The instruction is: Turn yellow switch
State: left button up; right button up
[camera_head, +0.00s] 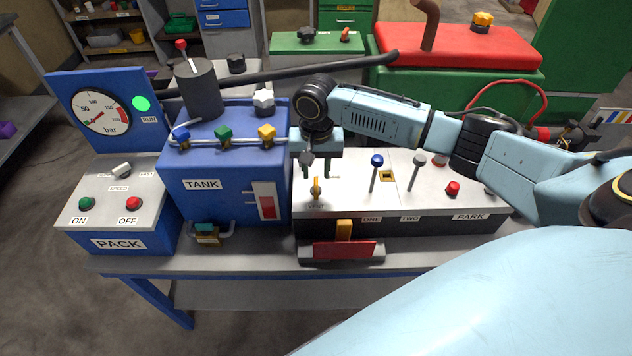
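The yellow switch (316,187) stands upright on the light panel top of the control box, by the VENT label, at the box's left end. My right gripper (316,171) points down just above and behind it in the picture. Its two dark fingers are apart, with nothing seen between them. The fingertips look close to the switch, but I cannot tell whether they touch it. My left gripper is not in view.
A blue-topped lever (376,172) and a white-topped lever (416,170) stand right of the switch, with a red button (452,188) beyond. The blue TANK box (225,190) stands close on the left.

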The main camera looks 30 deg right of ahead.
aim_at(316, 185)
jog(key=shift+f, duration=2.4)
grip_shut()
